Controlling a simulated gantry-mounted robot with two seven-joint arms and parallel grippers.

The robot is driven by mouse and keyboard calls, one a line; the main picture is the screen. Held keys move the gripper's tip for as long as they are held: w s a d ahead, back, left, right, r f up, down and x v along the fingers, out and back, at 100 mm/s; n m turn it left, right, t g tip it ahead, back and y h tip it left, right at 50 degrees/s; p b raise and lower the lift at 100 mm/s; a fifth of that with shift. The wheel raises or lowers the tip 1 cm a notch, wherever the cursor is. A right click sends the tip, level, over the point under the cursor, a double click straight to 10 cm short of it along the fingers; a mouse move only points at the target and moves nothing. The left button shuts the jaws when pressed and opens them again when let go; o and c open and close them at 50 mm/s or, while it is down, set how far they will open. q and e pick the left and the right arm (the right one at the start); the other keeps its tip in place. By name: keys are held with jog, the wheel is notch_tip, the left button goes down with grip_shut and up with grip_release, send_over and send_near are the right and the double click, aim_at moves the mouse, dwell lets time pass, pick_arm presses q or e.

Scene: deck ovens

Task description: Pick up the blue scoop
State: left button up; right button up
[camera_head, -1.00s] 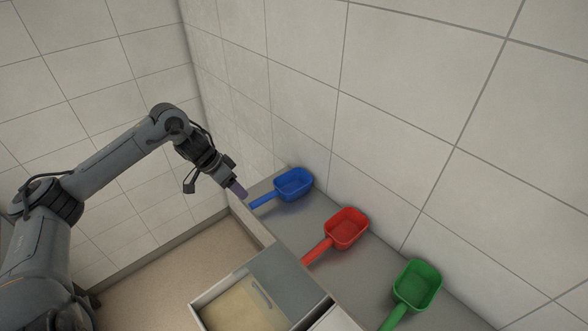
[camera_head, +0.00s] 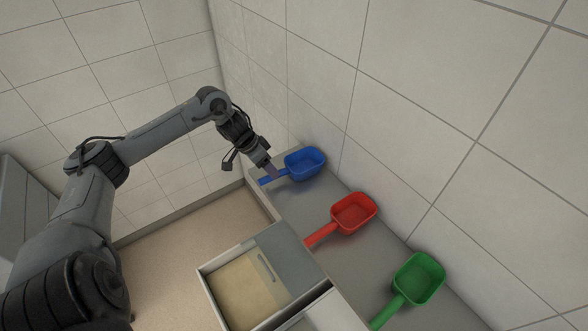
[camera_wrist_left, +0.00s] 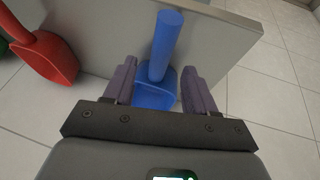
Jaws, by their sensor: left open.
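The blue scoop (camera_head: 305,163) lies on the grey counter at the back, near the tiled wall, its handle (camera_head: 268,181) pointing left. My left gripper (camera_head: 273,171) is at the handle in the head view. In the left wrist view the open purple fingers (camera_wrist_left: 155,88) stand on either side of the blue scoop (camera_wrist_left: 165,45), near where handle and bowl meet. There seems to be a gap on both sides, and I cannot tell the exact height of the fingers over it. My right gripper is not in view.
A red scoop (camera_head: 353,213) and a green scoop (camera_head: 418,278) lie on the same counter (camera_head: 345,268) toward the front right. A bin with pale contents and a partly covering grey lid (camera_head: 283,252) stands in front. The tiled wall rises close behind the scoops.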

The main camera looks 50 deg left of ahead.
aim_at(289, 172)
pick_arm(q)
jog(key=shift+p+x, duration=0.55)
jog(key=shift+x, duration=1.95)
jog(key=shift+c, duration=0.5)
grip_shut()
